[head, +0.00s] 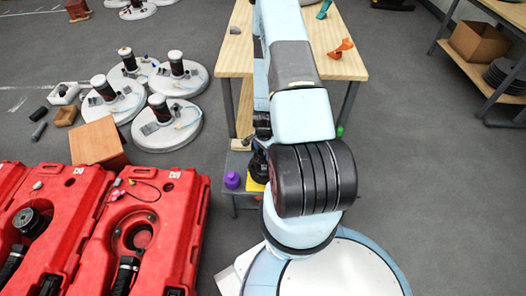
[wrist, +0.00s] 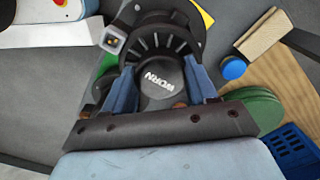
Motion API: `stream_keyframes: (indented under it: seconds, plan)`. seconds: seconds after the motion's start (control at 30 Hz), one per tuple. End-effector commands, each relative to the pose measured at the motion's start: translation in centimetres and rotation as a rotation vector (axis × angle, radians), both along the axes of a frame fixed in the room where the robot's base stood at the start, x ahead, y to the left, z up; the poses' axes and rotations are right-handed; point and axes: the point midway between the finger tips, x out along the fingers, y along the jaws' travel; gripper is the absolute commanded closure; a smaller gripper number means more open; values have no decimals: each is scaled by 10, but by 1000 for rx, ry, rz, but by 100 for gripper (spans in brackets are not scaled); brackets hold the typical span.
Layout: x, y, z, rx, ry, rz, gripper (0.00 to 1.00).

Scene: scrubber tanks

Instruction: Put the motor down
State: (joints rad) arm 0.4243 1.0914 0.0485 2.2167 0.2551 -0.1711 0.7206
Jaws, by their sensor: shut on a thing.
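In the head view the motor (head: 258,165) is a small dark shape beside the wooden workbench (head: 344,58), and my arm hides most of the gripper. Yellow and green surfaces show behind the motor. I cannot tell whether it touches anything below.
Near the motor in the wrist view are a wooden block (wrist: 262,36), a blue round cap (wrist: 233,67), green discs (wrist: 258,108) and a blue basket (wrist: 293,152). In the head view, red scrubber tanks (head: 186,190) stand left, and white round bases (head: 168,128) lie behind them.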

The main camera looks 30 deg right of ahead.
Motion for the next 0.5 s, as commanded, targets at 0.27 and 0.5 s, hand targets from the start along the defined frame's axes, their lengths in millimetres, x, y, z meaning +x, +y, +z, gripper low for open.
stream_keyframes:
  seconds: [0.27, 0.5]
  plan:
    - [1, -5, -26, 0, 0, -8, 100]
    - [1, -7, -37, -1, -1, -11, 100]
